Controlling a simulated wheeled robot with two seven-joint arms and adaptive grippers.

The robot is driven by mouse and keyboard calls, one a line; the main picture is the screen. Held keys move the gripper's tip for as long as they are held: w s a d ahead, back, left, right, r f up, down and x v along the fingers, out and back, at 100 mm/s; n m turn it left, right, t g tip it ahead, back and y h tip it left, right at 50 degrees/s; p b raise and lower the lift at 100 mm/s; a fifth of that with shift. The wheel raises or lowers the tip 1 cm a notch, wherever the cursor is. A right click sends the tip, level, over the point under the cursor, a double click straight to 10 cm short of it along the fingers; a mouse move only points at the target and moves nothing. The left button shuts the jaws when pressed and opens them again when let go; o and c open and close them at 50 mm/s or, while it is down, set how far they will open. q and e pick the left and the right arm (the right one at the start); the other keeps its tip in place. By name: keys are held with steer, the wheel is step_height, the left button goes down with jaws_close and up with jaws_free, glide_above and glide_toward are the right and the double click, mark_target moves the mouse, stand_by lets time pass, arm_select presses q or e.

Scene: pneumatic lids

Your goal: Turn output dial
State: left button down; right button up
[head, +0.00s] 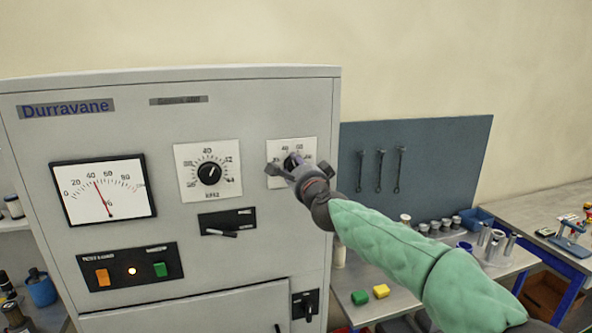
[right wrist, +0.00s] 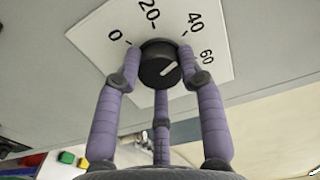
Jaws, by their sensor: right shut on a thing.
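My right gripper (head: 289,168) is at the right-hand dial on the grey cabinet front and covers most of it. In the right wrist view, its purple fingers (right wrist: 160,68) are shut around the black knob (right wrist: 157,64), which has a white mark pointing to the lower right of that picture. The dial's white scale plate (right wrist: 110,22) shows 0, 20, 40 and 60; its name is not readable. My left gripper is not in view.
Below the dials are a black slotted plate (head: 228,222) and a panel (head: 131,267) with an orange button, a lit lamp and a green button. A black rotary switch (head: 305,304) is lower right. A bench with small parts stands right of the cabinet (head: 250,108).

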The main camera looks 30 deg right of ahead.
steer(key=shift+f, duration=0.2)
steer(key=o, duration=1.1)
steer(key=shift+r, duration=0.1)
steer(key=shift+o, duration=0.2)
steer(key=v, duration=1.2)
